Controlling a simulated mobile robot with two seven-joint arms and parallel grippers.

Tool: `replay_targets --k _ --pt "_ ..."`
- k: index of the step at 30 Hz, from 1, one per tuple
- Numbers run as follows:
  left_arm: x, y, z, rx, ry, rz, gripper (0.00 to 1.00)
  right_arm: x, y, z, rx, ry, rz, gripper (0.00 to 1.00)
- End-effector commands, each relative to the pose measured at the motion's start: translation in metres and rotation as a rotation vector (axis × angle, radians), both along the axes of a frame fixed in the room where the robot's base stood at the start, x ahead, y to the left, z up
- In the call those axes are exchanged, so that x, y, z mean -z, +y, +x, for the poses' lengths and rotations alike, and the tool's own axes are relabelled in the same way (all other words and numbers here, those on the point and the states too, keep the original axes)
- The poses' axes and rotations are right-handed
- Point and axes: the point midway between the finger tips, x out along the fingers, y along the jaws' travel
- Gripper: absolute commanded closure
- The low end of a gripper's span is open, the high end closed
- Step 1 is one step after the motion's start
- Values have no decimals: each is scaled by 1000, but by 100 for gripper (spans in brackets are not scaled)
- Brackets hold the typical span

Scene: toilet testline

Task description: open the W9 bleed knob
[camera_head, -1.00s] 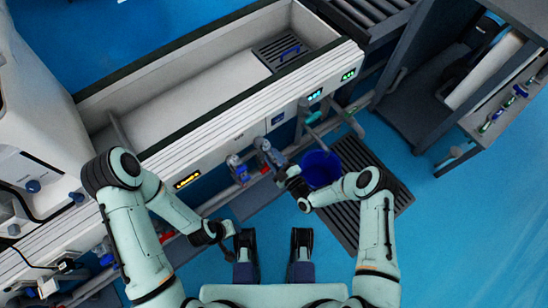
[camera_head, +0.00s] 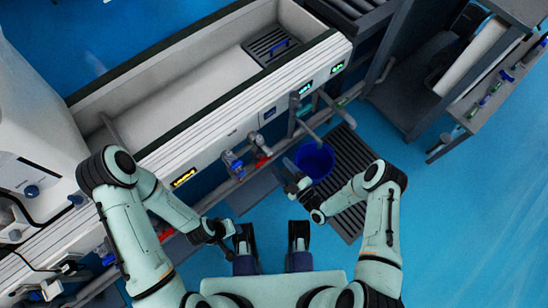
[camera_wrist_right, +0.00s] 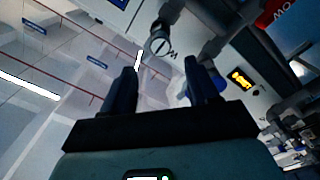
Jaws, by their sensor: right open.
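Small valve fittings with blue parts (camera_head: 233,163) and a red part (camera_head: 262,160) sit on the pipe below the white trough's front panel. I cannot read a W9 label in the head view. In the right wrist view a round grey part (camera_wrist_right: 160,44) with a dark mark beside it shows beyond the fingertips; I cannot tell if it is the W9 bleed knob. My right gripper (camera_head: 290,168) is right of the fittings, near the blue bucket, apart from the pipe. Its fingers (camera_wrist_right: 163,85) are open with nothing between them. My left gripper (camera_head: 226,240) hangs low at the left; its fingers are unclear.
A blue bucket (camera_head: 314,160) stands on the dark slatted grate (camera_head: 345,190) close to my right gripper. The white trough (camera_head: 190,85) runs diagonally, with lit displays on its front. A grey cabinet (camera_head: 470,90) stands at the right. Blue floor is open at lower right.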

Motion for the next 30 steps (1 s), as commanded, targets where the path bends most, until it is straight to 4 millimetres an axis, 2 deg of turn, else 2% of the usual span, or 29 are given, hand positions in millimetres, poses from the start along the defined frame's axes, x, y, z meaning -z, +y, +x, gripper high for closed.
replay_targets --k 3,9,27,30 --pt "-4 -2 -4 5 12 -6 57 0 -13 -17 1 2 -2 41" --pt "-6 -4 -8 9 21 -10 57 0 -23 -31 0 0 0 41" --pt "-6 -4 -8 9 22 -10 57 0 -23 -33 0 0 0 41" --pt "-13 -4 -9 10 25 -11 57 -4 -24 -32 3 57 8 41"
